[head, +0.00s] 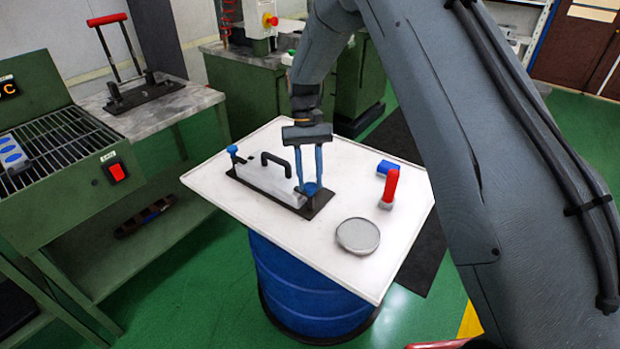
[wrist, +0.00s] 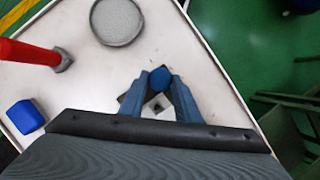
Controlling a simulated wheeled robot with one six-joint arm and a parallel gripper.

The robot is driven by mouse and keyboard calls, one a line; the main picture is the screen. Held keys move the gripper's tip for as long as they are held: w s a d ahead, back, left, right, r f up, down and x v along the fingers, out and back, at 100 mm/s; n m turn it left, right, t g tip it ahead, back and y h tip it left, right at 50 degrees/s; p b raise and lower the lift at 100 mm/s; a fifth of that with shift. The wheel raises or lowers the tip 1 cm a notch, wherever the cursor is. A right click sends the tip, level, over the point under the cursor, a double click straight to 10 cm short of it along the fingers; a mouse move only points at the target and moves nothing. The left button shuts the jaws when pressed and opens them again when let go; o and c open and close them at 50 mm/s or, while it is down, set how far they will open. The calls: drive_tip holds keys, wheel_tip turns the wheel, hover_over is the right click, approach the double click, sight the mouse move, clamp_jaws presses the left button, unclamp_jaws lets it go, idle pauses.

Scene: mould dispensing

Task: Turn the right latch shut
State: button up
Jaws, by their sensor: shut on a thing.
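A grey mould with a black handle (head: 274,159) lies on a dark base plate (head: 319,205) on the white table top. At its left end stands the left latch with a blue knob (head: 232,150). At its right end is the right latch with a blue knob (head: 311,188), which also shows in the wrist view (wrist: 160,79). My gripper (head: 309,183) points down and is shut on the right latch's knob, with one blue finger on each side of it, as the wrist view (wrist: 160,82) shows. The lower part of the right latch is mostly hidden by the fingers.
A round grey dish (head: 358,236), a red-handled tool (head: 389,188) and a blue block (head: 388,167) sit on the white table top (head: 285,239), right of the mould. A blue drum (head: 300,290) supports the top. A green bench with a grate (head: 60,150) stands left.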

drive_tip(key=o, duration=1)
drive_tip(key=b+v, duration=0.2)
drive_tip(key=v, duration=0.5)
drive_tip(key=shift+w+r, duration=0.2)
drive_tip(key=shift+r, duration=0.15)
drive_tip(key=s+d+t, duration=0.1)
drive_tip(key=s+d, duration=0.4)
drive_tip(key=s, duration=0.3)
drive_tip(key=s+d+m+t, duration=0.1)
drive_tip(key=s+d+t, duration=0.1)
drive_tip(key=s+d, duration=0.4)
drive_tip(key=s+d+t, duration=0.2)
drive_tip(key=s+d, duration=0.4)
drive_tip(key=s, duration=0.6)
drive_tip(key=shift+s+d+f+m+y, duration=0.15)
drive_tip(key=shift+d+f+m+y, duration=0.05)
drive_tip(key=shift+f+m+y, duration=0.1)
